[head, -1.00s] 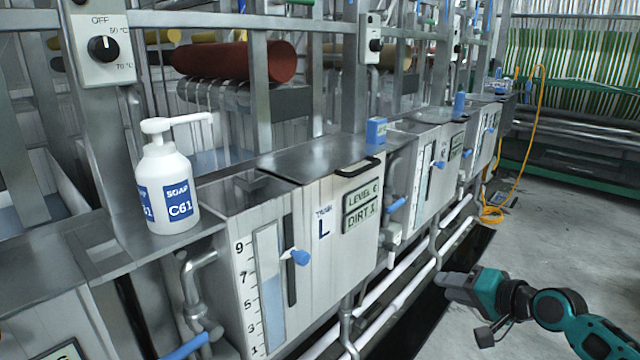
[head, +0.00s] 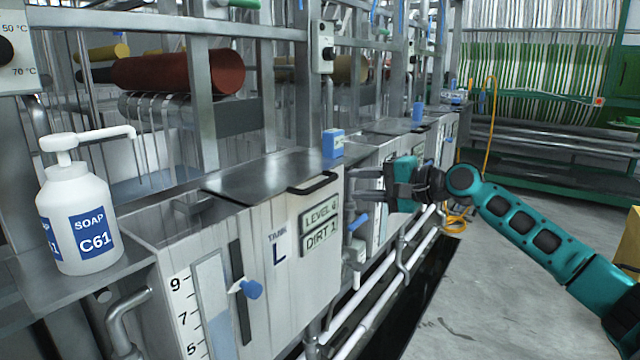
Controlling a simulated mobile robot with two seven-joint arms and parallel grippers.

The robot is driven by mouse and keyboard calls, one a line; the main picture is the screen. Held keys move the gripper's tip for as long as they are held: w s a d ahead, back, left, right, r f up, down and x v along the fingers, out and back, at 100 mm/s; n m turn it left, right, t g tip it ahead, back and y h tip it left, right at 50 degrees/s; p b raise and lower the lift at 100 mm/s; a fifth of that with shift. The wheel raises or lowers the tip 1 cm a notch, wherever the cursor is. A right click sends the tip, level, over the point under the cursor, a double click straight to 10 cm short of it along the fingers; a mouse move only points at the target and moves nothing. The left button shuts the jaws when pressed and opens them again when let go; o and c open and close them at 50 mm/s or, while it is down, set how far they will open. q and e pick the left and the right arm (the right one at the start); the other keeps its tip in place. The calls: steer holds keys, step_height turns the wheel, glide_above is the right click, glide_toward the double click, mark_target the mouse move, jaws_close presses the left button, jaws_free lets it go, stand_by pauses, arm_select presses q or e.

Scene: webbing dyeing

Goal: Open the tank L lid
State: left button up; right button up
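Tank L (head: 262,290) is the pale metal tank with an "L" mark, in the middle of the head view. Its flat grey metal lid (head: 255,172) lies level over the right part of the tank top, and the top is uncovered to the left. A black bar handle (head: 314,184) sits at the lid's front right edge. My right gripper (head: 352,184) is just right of the handle, at about its height in the picture, fingers pointing left. Its two fingers are apart with nothing between them, and it does not touch the handle. My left gripper is out of view.
A white soap bottle (head: 78,215) stands on the ledge left of the tank. A small blue box (head: 333,143) stands by the lid's back right corner. Open floor (head: 500,280) lies to the right.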

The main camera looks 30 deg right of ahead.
mark_target(324, 184)
steer(key=x, duration=1)
steer(key=shift+w, duration=0.2)
jaws_close()
stand_by(0.4)
